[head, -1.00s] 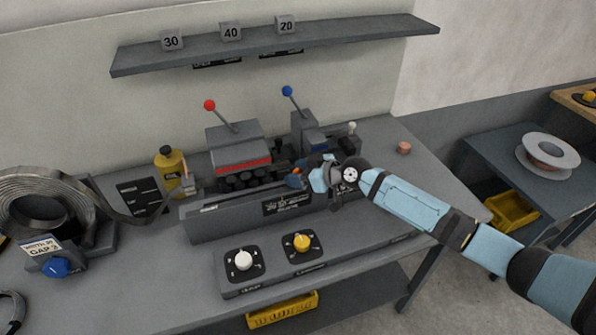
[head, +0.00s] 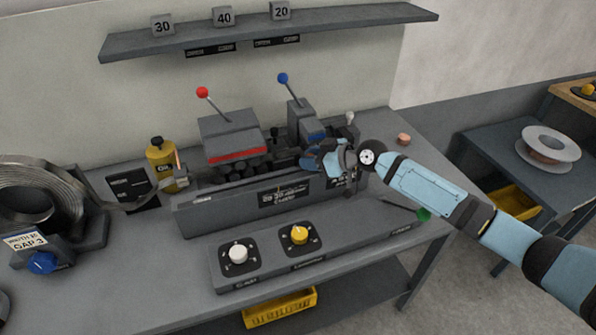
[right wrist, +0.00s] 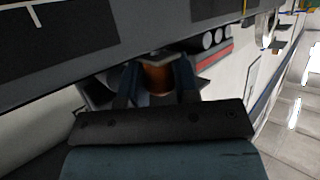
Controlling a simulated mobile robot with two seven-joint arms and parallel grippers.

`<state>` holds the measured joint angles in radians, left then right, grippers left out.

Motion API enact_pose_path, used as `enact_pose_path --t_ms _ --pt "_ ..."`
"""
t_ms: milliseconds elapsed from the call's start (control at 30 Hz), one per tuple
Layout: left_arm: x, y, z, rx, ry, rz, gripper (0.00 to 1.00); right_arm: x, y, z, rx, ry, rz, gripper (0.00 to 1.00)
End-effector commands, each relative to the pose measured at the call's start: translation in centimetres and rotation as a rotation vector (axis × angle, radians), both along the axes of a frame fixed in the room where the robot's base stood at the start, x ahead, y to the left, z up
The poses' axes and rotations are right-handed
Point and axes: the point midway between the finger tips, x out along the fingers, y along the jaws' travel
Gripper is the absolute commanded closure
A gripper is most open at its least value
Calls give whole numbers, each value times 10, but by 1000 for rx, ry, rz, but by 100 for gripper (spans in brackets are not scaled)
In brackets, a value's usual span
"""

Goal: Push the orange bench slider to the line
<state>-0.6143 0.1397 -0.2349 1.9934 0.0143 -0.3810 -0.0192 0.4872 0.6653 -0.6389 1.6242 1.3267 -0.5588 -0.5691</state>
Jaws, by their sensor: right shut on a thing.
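The orange slider (right wrist: 158,78) shows in the right wrist view as a rounded orange-brown piece. My right gripper (right wrist: 158,85) has its two dark fingers on either side of it, shut on it. In the head view my right gripper (head: 312,158) is at the back of the bench rail, just right of the red-striped roller unit, and hides the slider. A dark panel with a white tick (right wrist: 33,14) crosses the top left of the wrist view; I cannot tell if this tick is the line. My left gripper is not in view.
The red-lever roller unit (head: 232,140) and blue-lever unit (head: 303,117) stand close by the gripper. A white knob (head: 238,254) and yellow knob (head: 299,235) sit on the front panel. An oil bottle (head: 161,160) and metal coil (head: 35,190) are at left. The bench's right end is mostly clear.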

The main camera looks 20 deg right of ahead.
Motion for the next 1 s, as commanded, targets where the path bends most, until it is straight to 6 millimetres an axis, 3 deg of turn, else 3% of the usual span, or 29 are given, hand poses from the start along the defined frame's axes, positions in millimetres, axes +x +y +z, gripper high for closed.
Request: enact_pose_path --t_ms 33,133,567,600,700,1000 --pt "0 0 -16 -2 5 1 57 1 -9 -8 -1 -2 -2 100" --pt "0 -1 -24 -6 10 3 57 1 -20 -6 -1 -1 -1 100" --pt "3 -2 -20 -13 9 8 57 0 -27 0 0 0 1 100" --pt "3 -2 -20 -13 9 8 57 0 -27 0 0 0 1 67" --pt "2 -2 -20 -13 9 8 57 0 -27 0 0 0 1 46" --pt "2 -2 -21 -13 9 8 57 -1 -28 1 0 0 1 46"
